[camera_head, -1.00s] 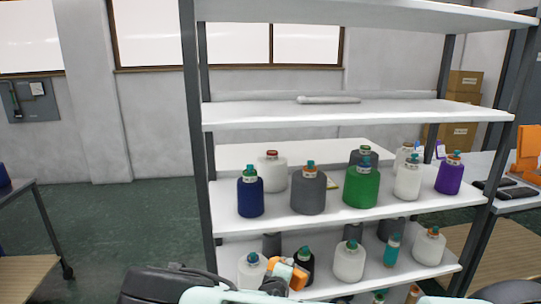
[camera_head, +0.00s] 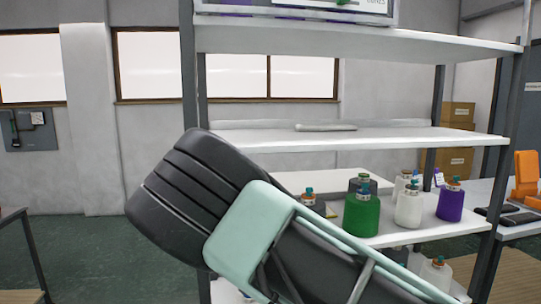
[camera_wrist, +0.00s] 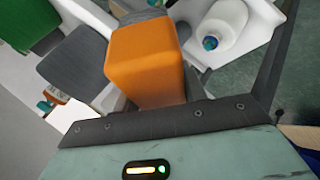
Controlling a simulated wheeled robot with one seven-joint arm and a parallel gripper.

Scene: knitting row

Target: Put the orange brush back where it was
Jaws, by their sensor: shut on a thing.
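The orange brush (camera_wrist: 145,62) shows in the wrist view as a plain orange block right in front of my gripper (camera_wrist: 150,106). My gripper is shut on it; the fingertips are mostly hidden behind the brush and the dark front edge of the gripper. In the head view my raised arm hides the brush and gripper.
The shelf above (camera_head: 400,139) is mostly clear, with a pale rod (camera_head: 325,127). My arm covers the shelves' left part.

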